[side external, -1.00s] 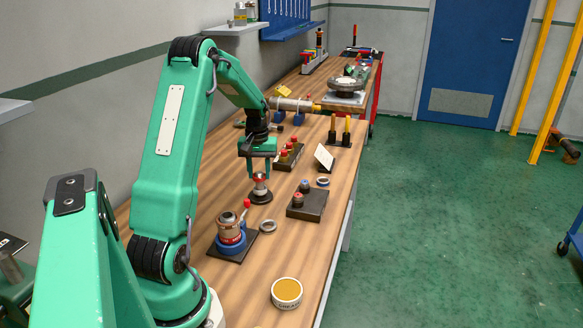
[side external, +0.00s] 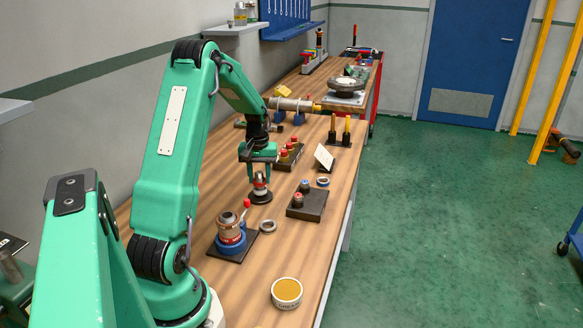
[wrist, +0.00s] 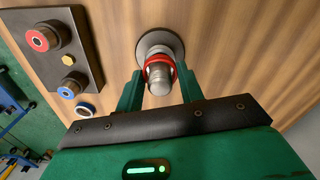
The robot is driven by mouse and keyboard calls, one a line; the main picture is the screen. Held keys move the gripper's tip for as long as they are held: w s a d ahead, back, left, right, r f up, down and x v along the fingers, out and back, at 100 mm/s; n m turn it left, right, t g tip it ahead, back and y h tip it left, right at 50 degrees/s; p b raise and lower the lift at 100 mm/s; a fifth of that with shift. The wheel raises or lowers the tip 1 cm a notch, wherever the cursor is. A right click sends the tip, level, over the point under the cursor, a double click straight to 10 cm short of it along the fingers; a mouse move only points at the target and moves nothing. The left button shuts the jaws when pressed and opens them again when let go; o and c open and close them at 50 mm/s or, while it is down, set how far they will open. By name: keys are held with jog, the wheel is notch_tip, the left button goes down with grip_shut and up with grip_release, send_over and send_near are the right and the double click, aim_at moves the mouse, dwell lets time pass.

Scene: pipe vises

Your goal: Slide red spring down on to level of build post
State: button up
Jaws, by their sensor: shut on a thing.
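The build post (wrist: 158,82) is a pale metal post on a dark round base (side external: 261,198) that stands on the bench. The red spring (wrist: 172,70) shows as a red ring around the post in the wrist view, between the post's top and its base. My gripper (side external: 260,181) points down over the post, its two green fingers on either side. It is shut on the red spring. In the side view the fingers hide most of the spring, and the gap below it is too small to judge.
A dark plate with red and blue ringed pegs (side external: 307,204) stands to the right. A loose ring (side external: 322,182) lies behind it. A blue vise with a red-tipped lever (side external: 231,232) stands in front. A rack with red-capped pegs (side external: 289,155) stands close behind my gripper.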

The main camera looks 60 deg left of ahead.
aim_at(259, 172)
jog(key=shift+f, duration=0.65)
jog(key=o, duration=1)
jog(key=shift+r, duration=0.1)
jog(key=shift+r, duration=3.85)
